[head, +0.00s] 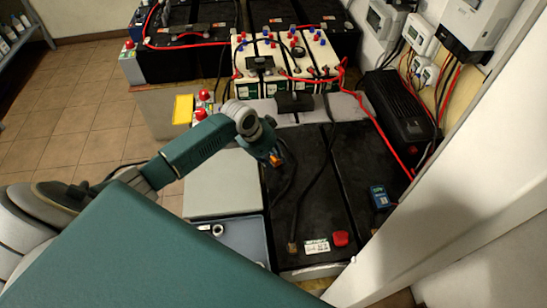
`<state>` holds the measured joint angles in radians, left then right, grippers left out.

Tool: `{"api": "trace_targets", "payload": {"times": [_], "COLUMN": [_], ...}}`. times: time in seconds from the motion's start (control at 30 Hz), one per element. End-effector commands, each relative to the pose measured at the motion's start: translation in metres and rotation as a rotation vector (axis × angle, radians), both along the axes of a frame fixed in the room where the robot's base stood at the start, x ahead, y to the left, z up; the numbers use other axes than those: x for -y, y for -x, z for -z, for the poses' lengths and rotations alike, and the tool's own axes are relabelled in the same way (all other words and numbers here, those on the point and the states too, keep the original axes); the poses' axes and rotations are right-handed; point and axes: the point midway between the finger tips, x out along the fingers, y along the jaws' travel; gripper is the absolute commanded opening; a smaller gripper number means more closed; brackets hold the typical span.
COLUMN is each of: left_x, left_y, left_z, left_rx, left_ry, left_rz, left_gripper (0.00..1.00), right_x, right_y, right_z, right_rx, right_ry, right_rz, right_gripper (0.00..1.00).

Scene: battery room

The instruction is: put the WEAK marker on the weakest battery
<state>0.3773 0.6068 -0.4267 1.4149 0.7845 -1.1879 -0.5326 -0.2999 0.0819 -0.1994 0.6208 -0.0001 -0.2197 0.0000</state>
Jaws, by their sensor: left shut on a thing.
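My left gripper (276,158) is shut on a small orange thing, mostly hidden by the fingers; I cannot read any word on it. It is over the upper left part of a large black battery (310,205). I cannot tell if it touches the top. A second black battery (362,150) lies to the right, with a small blue device (380,196) on it. White batteries (310,62) with blue and red caps stand behind, and black batteries (185,62) stand at the back left. My right gripper is not in view.
Dark and red cables cross the batteries. A red terminal cap (341,239) and a white label (316,246) are at the near battery's front edge. A black box (402,110) and a white wall (460,190) bound the right. The left floor is clear.

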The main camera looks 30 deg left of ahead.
Motion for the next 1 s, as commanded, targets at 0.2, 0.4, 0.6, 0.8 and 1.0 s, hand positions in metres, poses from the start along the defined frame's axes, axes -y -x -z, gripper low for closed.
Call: {"api": "trace_targets", "payload": {"times": [0.2, 0.4, 0.6, 0.8, 1.0], "left_x": [0.0, 0.0, 0.0, 0.0, -0.004], "left_y": [0.0, 0.0, 0.0, 0.0, 0.004], "left_z": [0.004, 0.007, 0.007, 0.006, -0.01], "left_rx": [0.002, 0.001, 0.001, 0.001, 0.004], "left_ry": [0.0, 0.0, 0.0, 0.0, -0.001], "left_rz": [0.001, 0.0, 0.0, 0.0, 0.0], "left_gripper": [0.13, 0.13, 0.5, 0.5, 0.5], "right_x": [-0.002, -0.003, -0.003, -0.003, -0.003], "right_y": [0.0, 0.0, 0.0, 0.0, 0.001], "right_z": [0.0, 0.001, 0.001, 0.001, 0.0], "right_rx": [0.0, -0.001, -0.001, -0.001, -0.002], "right_ry": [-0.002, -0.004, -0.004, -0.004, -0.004], "right_rz": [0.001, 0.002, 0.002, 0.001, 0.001], "right_gripper": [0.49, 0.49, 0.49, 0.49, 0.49]}}
